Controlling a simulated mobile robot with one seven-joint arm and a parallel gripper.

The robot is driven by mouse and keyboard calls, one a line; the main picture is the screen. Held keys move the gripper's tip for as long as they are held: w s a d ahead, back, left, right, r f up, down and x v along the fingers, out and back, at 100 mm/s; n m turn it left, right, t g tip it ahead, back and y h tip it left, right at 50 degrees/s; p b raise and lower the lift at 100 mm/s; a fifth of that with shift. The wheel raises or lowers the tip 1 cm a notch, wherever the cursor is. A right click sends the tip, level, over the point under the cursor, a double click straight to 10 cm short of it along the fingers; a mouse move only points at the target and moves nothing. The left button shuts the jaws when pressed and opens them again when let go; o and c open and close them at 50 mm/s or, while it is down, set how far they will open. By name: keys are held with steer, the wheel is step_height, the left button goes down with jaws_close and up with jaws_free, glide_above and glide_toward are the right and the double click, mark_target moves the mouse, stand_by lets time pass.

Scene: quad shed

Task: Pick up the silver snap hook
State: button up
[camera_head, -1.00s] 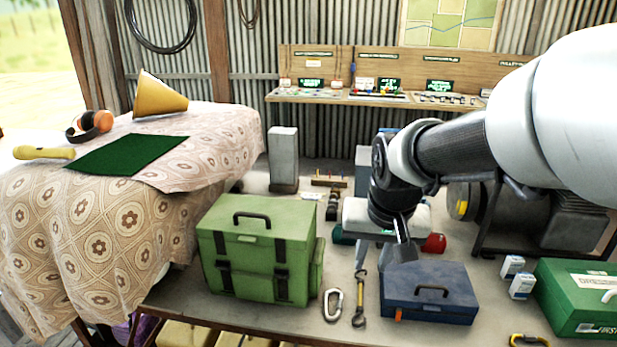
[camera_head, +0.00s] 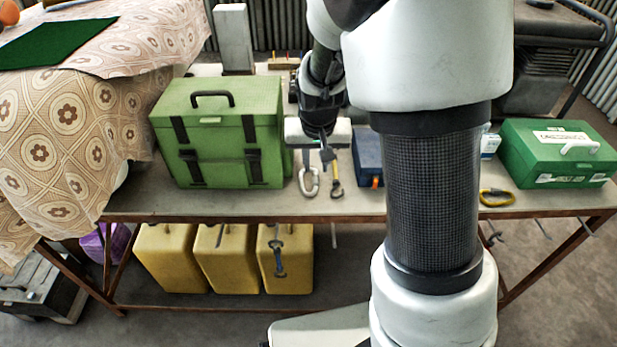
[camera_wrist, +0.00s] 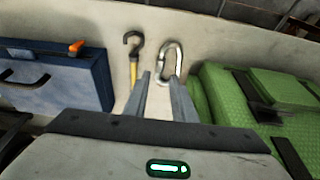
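The silver snap hook (camera_head: 309,181) lies on the workbench near its front edge, just right of the green case. The gap between fingertips and hook is hard to judge.
A yellow-handled hook tool (camera_wrist: 133,58) lies close beside the snap hook. The green case (camera_head: 220,135) and the blue box (camera_head: 368,158) flank them. A yellow carabiner (camera_head: 496,197) and a green first-aid box (camera_head: 560,155) are at right. Yellow containers (camera_head: 228,258) stand under the bench.

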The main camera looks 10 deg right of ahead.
mark_target(316, 179)
steer(key=x, duration=0.1)
steer(key=b+x, duration=0.1)
steer(key=x, duration=0.3)
steer(key=shift+s+f, duration=0.25)
steer(key=shift+s, duration=0.1)
jaws_close()
steer(key=shift+r, duration=0.1)
